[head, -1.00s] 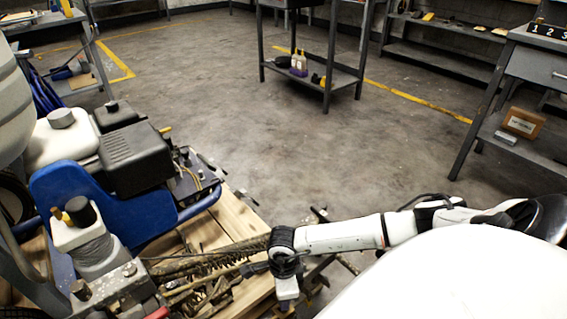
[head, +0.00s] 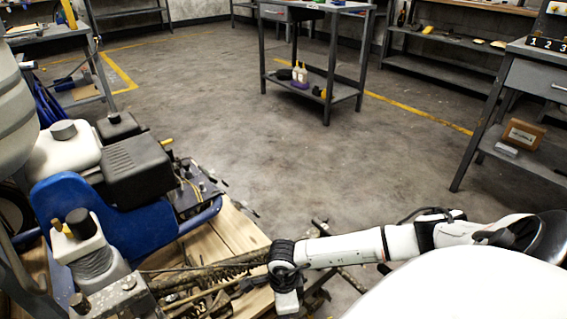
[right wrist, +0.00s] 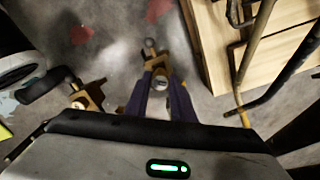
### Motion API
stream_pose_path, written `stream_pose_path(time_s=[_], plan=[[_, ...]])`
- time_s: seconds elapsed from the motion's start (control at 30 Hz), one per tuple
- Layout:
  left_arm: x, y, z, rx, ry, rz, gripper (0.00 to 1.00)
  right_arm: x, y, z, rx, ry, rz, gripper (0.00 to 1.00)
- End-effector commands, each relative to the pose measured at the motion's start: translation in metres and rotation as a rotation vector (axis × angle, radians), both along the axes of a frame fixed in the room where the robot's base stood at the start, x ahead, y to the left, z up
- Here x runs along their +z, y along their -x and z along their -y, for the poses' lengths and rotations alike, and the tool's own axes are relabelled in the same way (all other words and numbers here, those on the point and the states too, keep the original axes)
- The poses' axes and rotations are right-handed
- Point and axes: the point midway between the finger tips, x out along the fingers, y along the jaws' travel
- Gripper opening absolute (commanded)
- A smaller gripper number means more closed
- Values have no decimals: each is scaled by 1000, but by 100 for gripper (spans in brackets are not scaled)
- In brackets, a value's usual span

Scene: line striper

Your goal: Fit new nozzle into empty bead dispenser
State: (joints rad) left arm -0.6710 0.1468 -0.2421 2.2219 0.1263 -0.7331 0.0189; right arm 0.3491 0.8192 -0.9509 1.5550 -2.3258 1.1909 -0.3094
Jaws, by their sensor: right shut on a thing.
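In the right wrist view my right gripper (right wrist: 160,95) has dark purple fingers. They are shut on a small part with a pale round end (right wrist: 160,83), possibly the nozzle; the fingers hide much of it. A tan, brass-like fitting (right wrist: 158,64) with a small knob shows right at the fingertips. I cannot tell whether the held part touches it. A similar tan fitting (right wrist: 88,97) is to the left; I cannot tell which is the empty bead dispenser. In the head view my right arm reaches beside the blue line striper (head: 100,215), its fingertips hidden. My left gripper is not in view.
A wooden pallet (head: 238,228) is beside the striper, and its planks (right wrist: 215,50) show in the right wrist view. Rods and hoses lie close to my right wrist. A grey cart (head: 342,95) and benches stand farther back. The floor between is clear.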

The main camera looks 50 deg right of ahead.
Motion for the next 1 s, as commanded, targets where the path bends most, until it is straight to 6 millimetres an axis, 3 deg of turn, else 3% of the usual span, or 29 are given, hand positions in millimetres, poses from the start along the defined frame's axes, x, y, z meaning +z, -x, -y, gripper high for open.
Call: stream_pose_path(time_s=[1.0], plan=[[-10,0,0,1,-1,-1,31,-12,0,0,0,0,0,3]])
